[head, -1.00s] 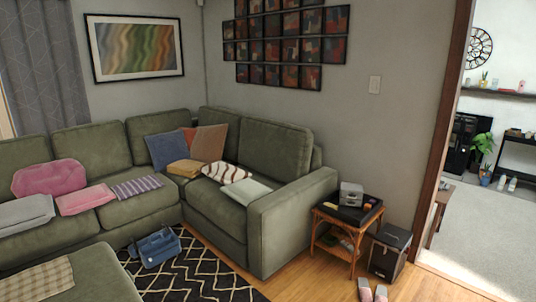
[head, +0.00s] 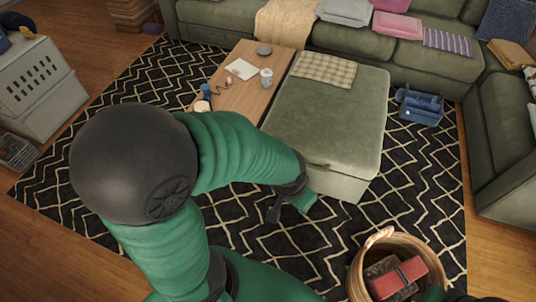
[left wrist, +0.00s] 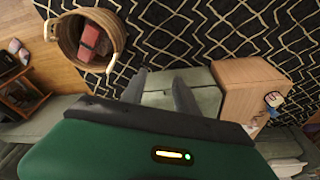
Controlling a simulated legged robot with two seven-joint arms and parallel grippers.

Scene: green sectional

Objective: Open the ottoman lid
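The green ottoman (head: 335,115) stands on the patterned rug, its lid lying flat. A plaid cloth (head: 324,69) lies on the lid's far end. A small dark mark shows at the lid's front edge, partly behind my arm. My left arm reaches across the head view, and my left gripper (head: 287,208) is low by the ottoman's front left corner. In the left wrist view my left gripper (left wrist: 160,80) has its two dark fingers apart with nothing held, and the green ottoman (left wrist: 205,98) shows behind them. Contact cannot be told. My right gripper is not clearly visible.
A wooden coffee table (head: 243,95) with small items stands against the ottoman's left side. A wicker basket (head: 452,258) holding a red item is at the front right. Patterned rug is bare between basket and ottoman.

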